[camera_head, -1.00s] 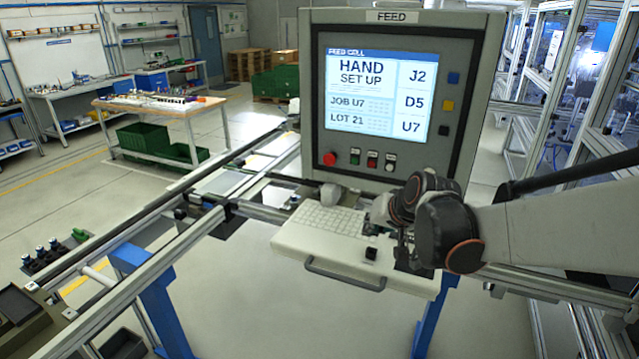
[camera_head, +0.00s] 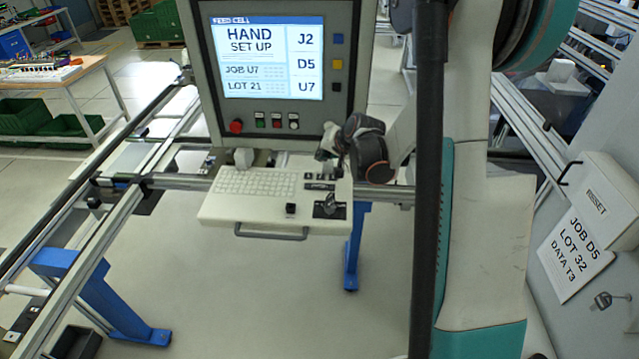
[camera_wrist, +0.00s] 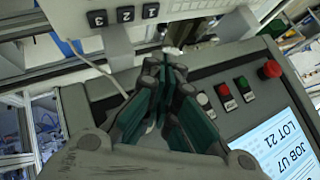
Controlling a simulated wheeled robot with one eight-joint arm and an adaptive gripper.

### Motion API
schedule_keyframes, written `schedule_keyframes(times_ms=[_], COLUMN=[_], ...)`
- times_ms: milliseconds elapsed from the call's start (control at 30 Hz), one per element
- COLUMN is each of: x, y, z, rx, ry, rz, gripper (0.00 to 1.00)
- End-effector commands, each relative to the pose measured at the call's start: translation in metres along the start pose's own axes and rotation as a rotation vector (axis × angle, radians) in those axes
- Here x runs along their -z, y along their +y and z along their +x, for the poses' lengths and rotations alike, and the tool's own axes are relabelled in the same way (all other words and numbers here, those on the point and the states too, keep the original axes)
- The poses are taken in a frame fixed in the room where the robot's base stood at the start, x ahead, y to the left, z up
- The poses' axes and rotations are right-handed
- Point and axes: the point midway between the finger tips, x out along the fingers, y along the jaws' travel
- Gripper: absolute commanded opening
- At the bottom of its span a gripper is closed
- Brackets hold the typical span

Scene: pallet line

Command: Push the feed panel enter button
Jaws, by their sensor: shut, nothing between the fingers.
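The grey feed panel (camera_head: 205,90) stands with its screen lit, showing "HAND SET UP". Red, green, red and white round buttons (camera_head: 294,121) sit under the screen. I cannot read an enter label on any. My gripper (camera_head: 322,155) is beside the panel's lower right corner, above the back of the keyboard tray. In the wrist view my gripper (camera_wrist: 172,62) is shut and empty, apart from the white button (camera_wrist: 203,99). Its fingertips point toward the gap between the panel and the numbered keys (camera_wrist: 124,14).
A rail frame (camera_head: 105,232) runs at left. A RISSET box (camera_head: 606,212) with a job card is at right.

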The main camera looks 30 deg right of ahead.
Motion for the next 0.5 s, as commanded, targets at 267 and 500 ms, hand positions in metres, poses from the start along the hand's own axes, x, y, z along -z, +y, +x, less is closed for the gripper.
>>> schedule_keyframes(times_ms=[267, 500], x=[-0.001, -0.008], y=[0.000, 0.007], z=[0.001, 0.011], rx=[0.000, 0.000], ry=[0.000, 0.000], rz=[-0.001, -0.001], gripper=[0.00, 0.00])
